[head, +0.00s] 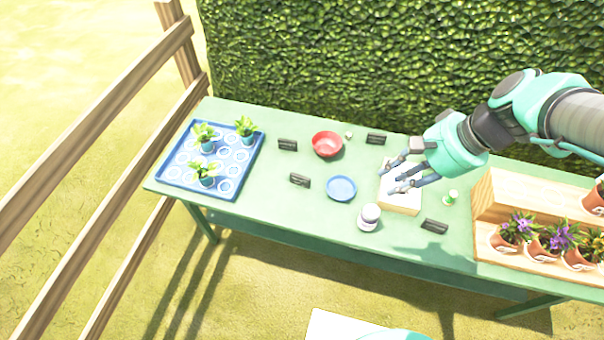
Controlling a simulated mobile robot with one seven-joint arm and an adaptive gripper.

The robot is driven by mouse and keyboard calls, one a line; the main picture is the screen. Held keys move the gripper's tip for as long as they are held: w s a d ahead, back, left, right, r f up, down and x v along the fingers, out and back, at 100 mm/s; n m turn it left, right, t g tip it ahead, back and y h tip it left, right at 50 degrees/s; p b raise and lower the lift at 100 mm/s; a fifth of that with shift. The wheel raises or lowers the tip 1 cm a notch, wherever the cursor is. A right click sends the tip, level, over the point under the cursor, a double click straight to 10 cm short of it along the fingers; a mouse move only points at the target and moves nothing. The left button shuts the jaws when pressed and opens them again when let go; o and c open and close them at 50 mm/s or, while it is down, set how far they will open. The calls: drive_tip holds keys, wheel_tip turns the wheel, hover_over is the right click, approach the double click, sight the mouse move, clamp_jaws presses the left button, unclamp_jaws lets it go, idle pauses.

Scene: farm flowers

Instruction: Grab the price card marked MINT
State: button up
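Several small dark price cards stand on the green table. One card (288,145) is left of the red bowl, one (300,181) is left of the blue dish, one (376,139) is at the back edge, and one (434,226) is near the front edge. Their lettering is too small to read, so I cannot tell which is marked MINT. My gripper (388,176) is open, with its fingers spread above a pale block-like box (401,209). I see nothing between the fingers. The gripper hides part of the box.
On the green table (262,209) are a blue tray (225,190) with potted seedlings, a red bowl (327,144), a blue dish (341,188), a white jar (369,217) and a small green-and-white item (450,197). A wooden stand (484,203) holds potted flowers at right. A hedge (330,60) stands behind.

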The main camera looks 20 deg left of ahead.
drive_tip(key=w+a+f+m+g+y, duration=0.2)
drive_tip(key=w+a+f+m+y, duration=0.2)
drive_tip(key=w+a+f, duration=0.5)
drive_tip(key=w+a+f+m+t+y+b, duration=0.1)
drive_tip(key=w+a+f+m+y, duration=0.2)
drive_tip(key=f, duration=0.6)
drive_tip(key=w+a+f+m+y+b, duration=0.1)
drive_tip(key=w+a+f+m, duration=0.3)
drive_tip(key=f, duration=0.6)
drive_tip(key=m+t, duration=0.2)
drive_tip(key=m, duration=0.2)
approach(309, 181)
drive_tip(key=shift+w+a+f, duration=0.15)
drive_tip(key=shift+a+f, duration=0.05)
drive_tip(key=shift+b, duration=0.3)
drive_tip(key=b+x, duration=0.1)
drive_tip(key=x, duration=0.6)
drive_tip(key=shift+a+f, duration=0.1)
drive_tip(key=shift+a, duration=0.3)
drive_tip(key=shift+a+f, duration=0.1)
drive_tip(key=shift+a, duration=0.25)
